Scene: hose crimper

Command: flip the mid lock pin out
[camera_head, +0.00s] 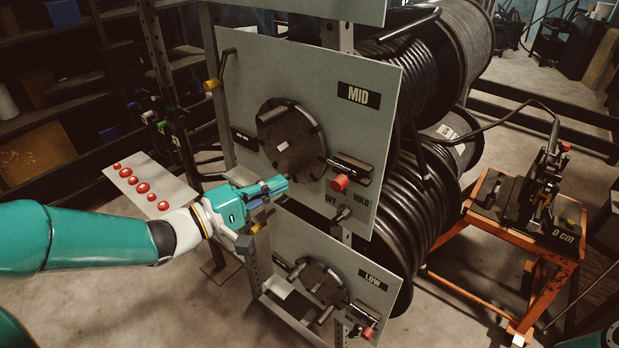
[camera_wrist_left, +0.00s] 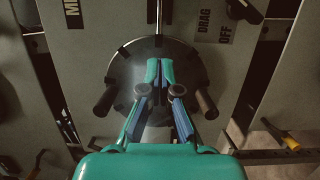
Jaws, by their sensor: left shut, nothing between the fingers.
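The MID panel (camera_head: 310,70) is a grey upright plate with a dark slotted disc (camera_head: 290,140). The mid lock pin, with a red end (camera_head: 340,182), sits in a dark bracket at the disc's lower right. My left gripper (camera_head: 279,184) is shut and empty, just below the disc and left of the red end, apart from it. In the left wrist view my gripper (camera_wrist_left: 165,72) points at the disc (camera_wrist_left: 120,75), which has dark handles at both sides. I cannot make out the red end there. My right gripper is not in view.
The OFF/HOLD knob (camera_head: 343,213) sits under the pin. The LOW panel (camera_head: 300,240) below has its own disc and red-ended pin (camera_head: 368,332). Large hose reels (camera_head: 430,190) stand behind. An orange cart (camera_head: 540,250) is at right; a plate with red buttons (camera_head: 150,190) is at left.

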